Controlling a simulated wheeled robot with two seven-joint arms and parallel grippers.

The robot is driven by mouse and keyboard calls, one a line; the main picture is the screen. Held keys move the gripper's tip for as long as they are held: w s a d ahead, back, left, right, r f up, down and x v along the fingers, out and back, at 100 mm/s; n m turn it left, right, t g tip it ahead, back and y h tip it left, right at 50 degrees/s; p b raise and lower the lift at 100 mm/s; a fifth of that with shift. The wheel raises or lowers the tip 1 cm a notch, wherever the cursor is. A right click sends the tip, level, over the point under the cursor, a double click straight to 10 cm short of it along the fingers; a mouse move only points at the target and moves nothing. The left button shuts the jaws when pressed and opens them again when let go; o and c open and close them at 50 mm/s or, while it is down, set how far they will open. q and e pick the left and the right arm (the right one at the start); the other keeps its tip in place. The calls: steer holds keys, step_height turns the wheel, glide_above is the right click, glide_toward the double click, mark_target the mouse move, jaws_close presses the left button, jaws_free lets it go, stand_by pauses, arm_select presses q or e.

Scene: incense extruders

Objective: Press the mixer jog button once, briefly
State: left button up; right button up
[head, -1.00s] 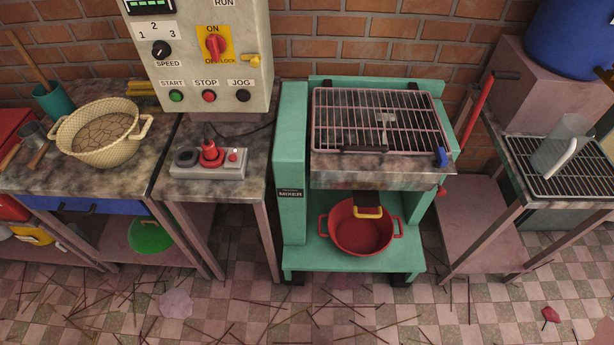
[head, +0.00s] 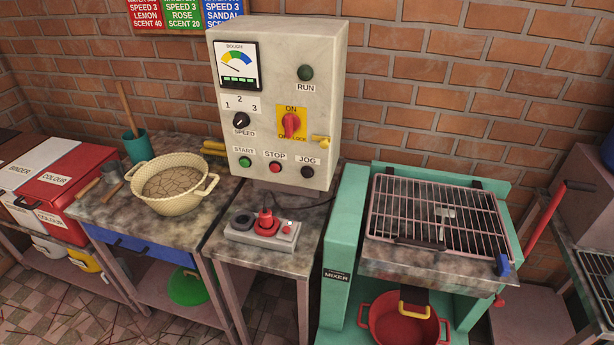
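The mixer jog button (head: 307,172) is a small black round button on the front of the beige control box (head: 322,95), at the lower right under the label JOG. The red STOP button (head: 275,167) and the green START button (head: 245,162) sit to its left. Above are a red rotary switch (head: 291,124) on a yellow plate at ON, a black speed knob (head: 241,120), a dark green RUN lamp (head: 305,73) and a dough gauge (head: 238,66). Neither of my grippers is in view.
Below the box, a grey pedestal with a red knob (head: 266,222) stands on a small table. A cream basket (head: 172,187) stands to the left. The green mixer with a wire grill (head: 437,217) is at right, a red pot (head: 403,322) under it.

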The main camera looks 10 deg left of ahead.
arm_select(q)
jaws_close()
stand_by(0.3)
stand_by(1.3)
